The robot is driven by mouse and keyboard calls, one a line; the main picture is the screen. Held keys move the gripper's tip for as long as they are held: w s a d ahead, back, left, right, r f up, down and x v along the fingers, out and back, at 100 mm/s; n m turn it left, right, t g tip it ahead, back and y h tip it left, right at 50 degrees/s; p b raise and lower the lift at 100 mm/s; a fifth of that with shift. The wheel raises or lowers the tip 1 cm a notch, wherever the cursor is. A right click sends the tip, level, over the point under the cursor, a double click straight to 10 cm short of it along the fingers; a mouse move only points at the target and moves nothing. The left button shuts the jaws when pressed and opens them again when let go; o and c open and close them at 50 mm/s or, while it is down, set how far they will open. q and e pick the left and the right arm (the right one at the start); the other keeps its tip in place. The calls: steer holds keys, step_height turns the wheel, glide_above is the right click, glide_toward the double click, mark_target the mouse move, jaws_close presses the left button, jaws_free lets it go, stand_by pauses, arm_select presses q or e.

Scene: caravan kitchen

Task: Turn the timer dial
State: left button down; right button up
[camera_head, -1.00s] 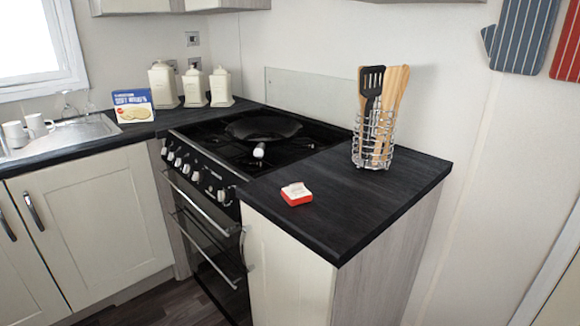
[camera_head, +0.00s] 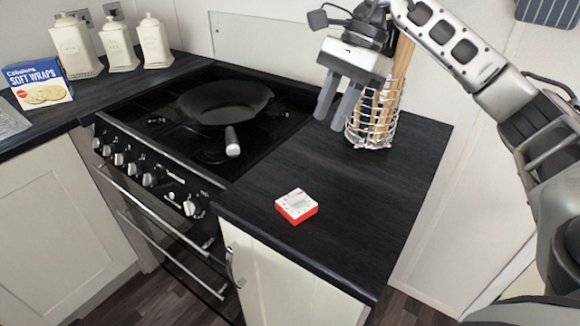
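The timer (camera_head: 296,206) is a small square block with a white top face and red sides. It lies on the dark worktop to the right of the stove, near the front edge. The dial on its top is too small to make out clearly. My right gripper (camera_head: 335,112) comes in from the right and hangs above the worktop, up and to the right of the timer. Its two grey fingers point down with a gap between them, and it is empty and apart from the timer. My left gripper is out of view.
A wire utensil holder (camera_head: 372,130) stands just behind my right gripper, which partly hides it. A black frying pan (camera_head: 225,100) sits on the stove, its handle pointing forward. The worktop around the timer is clear. White canisters (camera_head: 153,42) and a soft wraps box (camera_head: 38,85) stand at the left.

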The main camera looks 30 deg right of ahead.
mark_target(302, 193)
steer(key=x, duration=0.5)
steer(key=p+x, duration=0.1)
steer(key=x, duration=0.9)
steer(key=shift+s+d+f+p, duration=0.15)
steer(key=shift+d+f+p, duration=0.15)
steer(key=shift+d+p, duration=0.05)
steer(key=shift+c, duration=0.3)
jaws_close()
